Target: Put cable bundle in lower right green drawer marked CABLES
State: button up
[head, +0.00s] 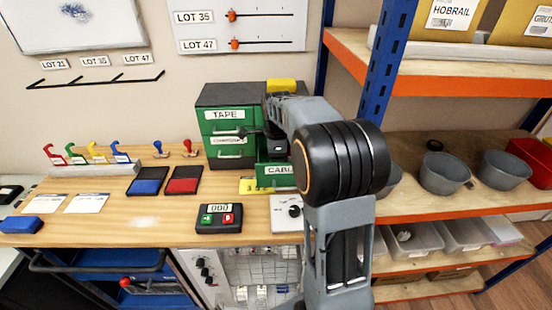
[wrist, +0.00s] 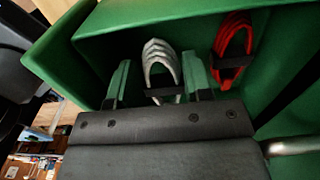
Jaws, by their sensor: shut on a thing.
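The green cabinet (head: 232,130) stands on the bench with drawers labelled TAPE and CABLES. The lower right drawer marked CABLES (head: 280,170) is pulled out, partly hidden behind my arm. In the wrist view, my gripper (wrist: 158,70) is shut on a pale grey cable bundle (wrist: 162,62) with a black tie. The bundle sits between the green-tipped fingers, over or inside the green drawer (wrist: 130,30); whether it touches the drawer floor I cannot tell. A red cable bundle (wrist: 232,45) with a black tie lies in the drawer, to the right. My fingers are hidden in the head view.
Shelving with grey bowls (head: 445,171) and an upright blue post (head: 383,60) stands at the right.

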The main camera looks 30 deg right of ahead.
jog(key=shift+f, duration=0.45)
jog(key=o, duration=0.6)
notch_tip(320, 180, up, 12)
jog(key=s+a+f+n+t, duration=0.1)
jog(key=s+a+f+n, duration=0.2)
jog(key=s+n, duration=0.3)
jog(key=s+a+f+n+t, duration=0.1)
jog(key=s+a+f+n, duration=0.2)
jog(key=s+n, duration=0.3)
jog(key=s+a+f+n+t, duration=0.2)
jog(key=s+n, duration=0.4)
jog(key=n, duration=0.4)
jog(key=shift+s+a+f+n+p, duration=0.15)
jog(key=shift+a+f+p, duration=0.1)
jog(key=shift+a, duration=0.3)
jog(key=shift+s+a+f+n+p, duration=0.15)
jog(key=shift+a+f, duration=0.1)
jog(key=shift+a, duration=0.3)
